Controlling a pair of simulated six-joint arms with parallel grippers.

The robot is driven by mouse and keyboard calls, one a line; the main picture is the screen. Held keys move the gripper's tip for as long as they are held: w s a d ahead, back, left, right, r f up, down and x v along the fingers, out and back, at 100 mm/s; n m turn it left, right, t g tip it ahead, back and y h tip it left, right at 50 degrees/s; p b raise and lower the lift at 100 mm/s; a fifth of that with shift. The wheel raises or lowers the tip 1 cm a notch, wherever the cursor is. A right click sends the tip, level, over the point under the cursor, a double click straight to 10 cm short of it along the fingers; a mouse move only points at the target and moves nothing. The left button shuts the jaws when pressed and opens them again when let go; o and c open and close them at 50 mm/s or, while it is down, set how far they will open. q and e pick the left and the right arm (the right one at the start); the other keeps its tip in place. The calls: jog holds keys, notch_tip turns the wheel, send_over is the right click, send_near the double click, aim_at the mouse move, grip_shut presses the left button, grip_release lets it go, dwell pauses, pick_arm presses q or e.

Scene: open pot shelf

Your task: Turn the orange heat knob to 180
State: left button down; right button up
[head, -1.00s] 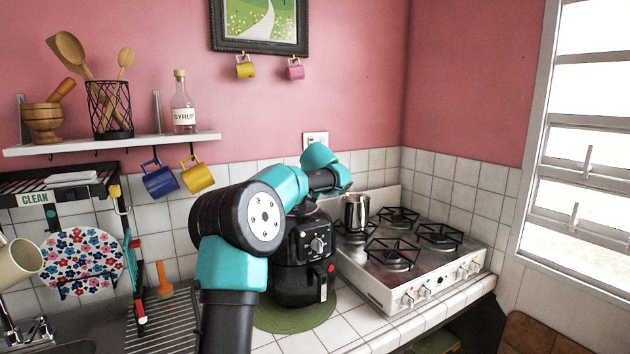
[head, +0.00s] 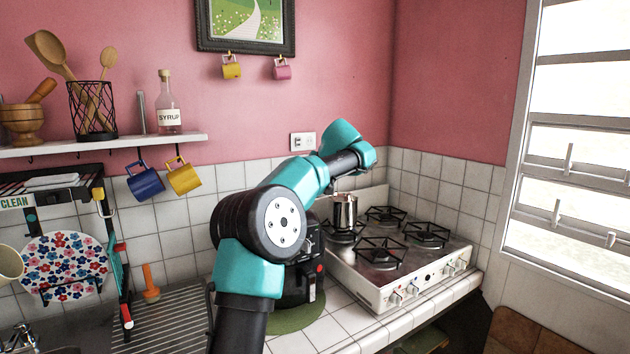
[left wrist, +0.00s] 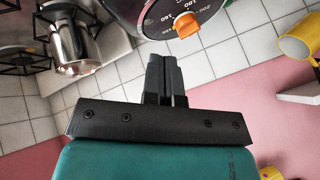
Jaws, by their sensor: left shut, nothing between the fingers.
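The orange heat knob (left wrist: 187,25) shows in the left wrist view, on a dark round dial with white numbers, upside down. I cannot tell which number it points to. It belongs to the black air fryer (head: 300,288), mostly behind my left arm in the head view, where the knob is hidden. My left gripper (left wrist: 164,58) is shut and empty. Its fingertips are just below the knob in the left wrist picture, with a gap showing. In the head view the gripper's fingers cannot be made out. My right gripper is in neither view.
The fryer stands on a green round mat (head: 297,318). Just right is the stove (head: 385,262) with a steel pot (head: 344,212), also near the gripper in the left wrist view (left wrist: 70,40). Mugs hang under the shelf (head: 105,142) at left.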

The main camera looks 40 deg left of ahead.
pick_arm(q)
jog(key=shift+v, duration=0.85)
jog(key=c, duration=1.9)
grip_release()
